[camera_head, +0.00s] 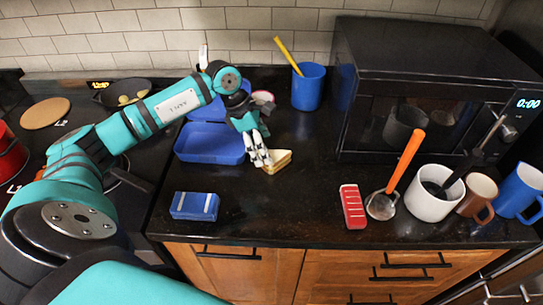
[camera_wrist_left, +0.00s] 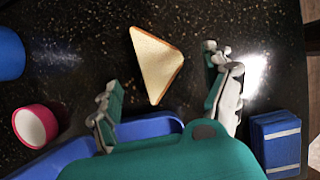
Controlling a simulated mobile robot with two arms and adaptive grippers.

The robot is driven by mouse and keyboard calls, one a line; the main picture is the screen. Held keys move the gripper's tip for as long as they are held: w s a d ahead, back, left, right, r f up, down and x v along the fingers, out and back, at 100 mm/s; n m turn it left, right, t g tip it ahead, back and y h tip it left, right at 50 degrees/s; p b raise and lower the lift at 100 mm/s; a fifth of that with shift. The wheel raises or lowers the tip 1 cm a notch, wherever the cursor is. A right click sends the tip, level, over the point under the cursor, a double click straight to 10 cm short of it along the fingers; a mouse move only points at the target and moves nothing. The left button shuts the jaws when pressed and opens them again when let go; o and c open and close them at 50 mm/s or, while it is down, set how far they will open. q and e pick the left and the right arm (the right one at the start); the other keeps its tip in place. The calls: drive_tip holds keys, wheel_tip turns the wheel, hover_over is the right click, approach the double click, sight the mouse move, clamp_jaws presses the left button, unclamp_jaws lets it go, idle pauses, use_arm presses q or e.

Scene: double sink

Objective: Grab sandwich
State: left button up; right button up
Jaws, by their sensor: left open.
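The sandwich (camera_head: 279,160) is a triangular piece with pale bread and a brown crust, lying on the dark counter. In the left wrist view the sandwich (camera_wrist_left: 156,64) lies beyond the fingertips, roughly in line with the gap between them. My left gripper (camera_head: 258,150) is open and just at the left side of the sandwich, partly hiding it in the head view. In the wrist view the left gripper's two fingers (camera_wrist_left: 165,88) are spread wide with nothing between them. My right gripper is not in view.
An open blue lunch box (camera_head: 209,157) stands just left of the gripper. A blue cup (camera_head: 308,88) is behind, and a black microwave (camera_head: 425,85) is at the back right. A blue box (camera_head: 195,206) and a red item (camera_head: 352,206) lie near the front edge, with clear counter between.

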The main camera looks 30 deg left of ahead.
use_arm(q)
drive_tip(key=shift+d+f, duration=0.15)
drive_tip(key=shift+f, duration=0.05)
drive_tip(key=p+x, duration=0.2)
drive_tip(key=x, duration=0.2)
drive_tip(key=shift+f+p, duration=0.1)
drive_tip(key=shift+p, duration=0.2)
drive_tip(key=shift+w+d+f, duration=0.1)
drive_tip(key=shift+f, duration=0.3)
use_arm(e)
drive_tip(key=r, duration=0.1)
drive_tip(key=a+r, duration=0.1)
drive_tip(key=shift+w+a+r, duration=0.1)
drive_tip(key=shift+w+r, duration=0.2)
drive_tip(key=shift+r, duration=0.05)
use_arm(q)
drive_tip(key=shift+c, duration=0.4)
drive_tip(key=c, duration=0.7)
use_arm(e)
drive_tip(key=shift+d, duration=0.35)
